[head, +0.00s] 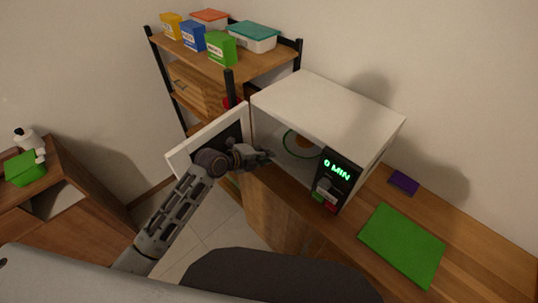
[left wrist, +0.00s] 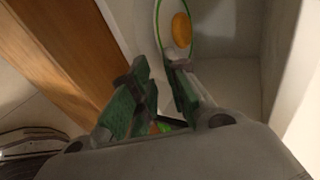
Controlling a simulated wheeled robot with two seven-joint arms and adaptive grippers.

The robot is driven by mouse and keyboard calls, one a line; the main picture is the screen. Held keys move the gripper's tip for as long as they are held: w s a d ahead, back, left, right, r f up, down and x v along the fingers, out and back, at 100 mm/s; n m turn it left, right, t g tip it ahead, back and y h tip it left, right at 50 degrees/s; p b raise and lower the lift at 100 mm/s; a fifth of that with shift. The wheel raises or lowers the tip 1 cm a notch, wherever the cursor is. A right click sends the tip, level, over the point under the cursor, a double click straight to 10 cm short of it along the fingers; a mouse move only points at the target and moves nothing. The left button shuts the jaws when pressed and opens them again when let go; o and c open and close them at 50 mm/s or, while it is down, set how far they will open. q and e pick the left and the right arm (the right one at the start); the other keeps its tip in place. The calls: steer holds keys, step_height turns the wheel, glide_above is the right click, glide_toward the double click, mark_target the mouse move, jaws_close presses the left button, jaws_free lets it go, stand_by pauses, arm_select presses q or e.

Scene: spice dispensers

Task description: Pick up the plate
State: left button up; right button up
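A white plate with a green rim (head: 301,143) lies inside the open white microwave (head: 335,108). In the left wrist view the plate (left wrist: 163,22) is partly cut off at the top, and a round orange-yellow thing (left wrist: 181,29) sits on it. My left gripper (head: 268,157) is at the microwave's opening, to the lower left of the plate. In the left wrist view its two green-padded fingers (left wrist: 160,75) are apart with a narrow gap, and no held thing shows between them. The right fingertip appears close to the plate's near rim; I cannot tell if they touch. My right gripper is not visible.
The microwave door (head: 208,142) stands open beside my left wrist. The panel (head: 336,172) reads 0 MIN. A green mat (head: 402,244) and a purple item (head: 403,183) lie on the counter to the right. A shelf (head: 240,66) with boxes stands behind.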

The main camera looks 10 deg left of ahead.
arm_select(q)
steer(key=shift+w, duration=0.15)
steer(key=p, duration=0.1)
glide_toward(289, 152)
steer(key=shift+x, duration=1.4)
steer(key=shift+p+x, duration=0.35)
steer(key=shift+x, duration=1.9)
steer(key=shift+w+d+f, duration=0.3)
steer(key=shift+d, duration=0.1)
jaws_close()
